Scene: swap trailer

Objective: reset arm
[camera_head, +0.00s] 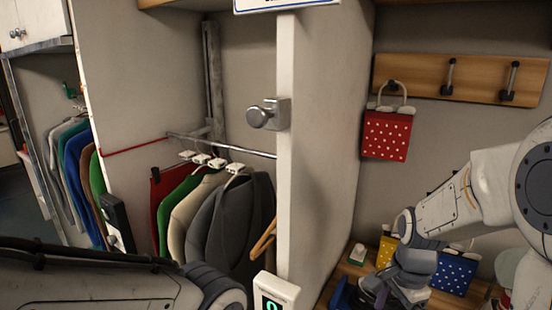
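My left arm (100,285) comes in from the lower left and runs along the bottom of the view. Its gripper is not seen. My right arm (470,195) comes in from the right and bends down over a wooden surface. My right gripper (380,292) is low at the bottom right, near the bags. Its fingers are dark and partly cut off by the frame edge, so I cannot tell whether they are open or shut.
A red dotted bag (387,135) hangs from the wooden hook rail (425,70).

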